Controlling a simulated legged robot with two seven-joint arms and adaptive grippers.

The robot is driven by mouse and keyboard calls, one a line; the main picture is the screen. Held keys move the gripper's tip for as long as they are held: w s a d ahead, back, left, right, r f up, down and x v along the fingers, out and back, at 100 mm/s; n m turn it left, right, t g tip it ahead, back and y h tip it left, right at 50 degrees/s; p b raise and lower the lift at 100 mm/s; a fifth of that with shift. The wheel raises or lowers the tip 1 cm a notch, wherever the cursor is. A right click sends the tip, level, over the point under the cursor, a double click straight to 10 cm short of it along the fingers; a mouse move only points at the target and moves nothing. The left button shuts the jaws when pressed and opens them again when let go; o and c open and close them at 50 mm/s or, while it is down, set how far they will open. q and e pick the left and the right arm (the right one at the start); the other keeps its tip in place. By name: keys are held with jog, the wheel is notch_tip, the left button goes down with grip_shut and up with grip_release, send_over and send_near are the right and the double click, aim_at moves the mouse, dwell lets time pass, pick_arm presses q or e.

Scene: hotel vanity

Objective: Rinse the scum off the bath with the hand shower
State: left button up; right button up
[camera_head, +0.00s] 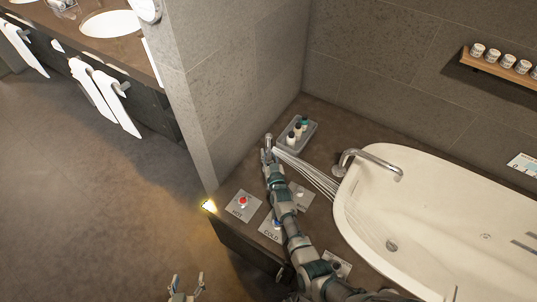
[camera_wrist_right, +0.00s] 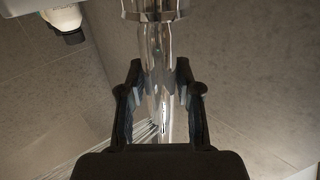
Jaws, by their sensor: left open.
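The hand shower (camera_head: 267,141) is chrome and stands up at the end of my right arm, beside the bottle tray. My right gripper (camera_wrist_right: 160,78) has its fingers on both sides of the chrome handle (camera_wrist_right: 160,45) and appears shut on it. Water streams (camera_head: 308,174) fan from the shower to the right, toward the near-left rim of the white bath (camera_head: 352,235); spray also shows in the right wrist view. The bath has a round drain (camera_head: 391,245) and a few grey marks (camera_head: 525,246); I cannot tell which are scum. My left gripper (camera_head: 187,285) is open and empty above the floor.
A curved chrome tap (camera_head: 375,158) stands at the bath's left end. A grey tray (camera_head: 284,143) holds small bottles behind the shower. A HOT plate with a red knob (camera_head: 242,202) and a COLD plate (camera_head: 271,234) lie near my arm. A wall (camera_head: 195,100) rises at left.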

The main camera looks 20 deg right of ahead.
jog(key=shift+o, duration=1.2)
jog(key=shift+s, duration=0.15)
jog(key=s+a, duration=0.1)
jog(key=s, duration=1)
jog(key=shift+s+a, duration=0.25)
jog(key=shift+s, duration=0.1)
jog(key=shift+f, duration=0.15)
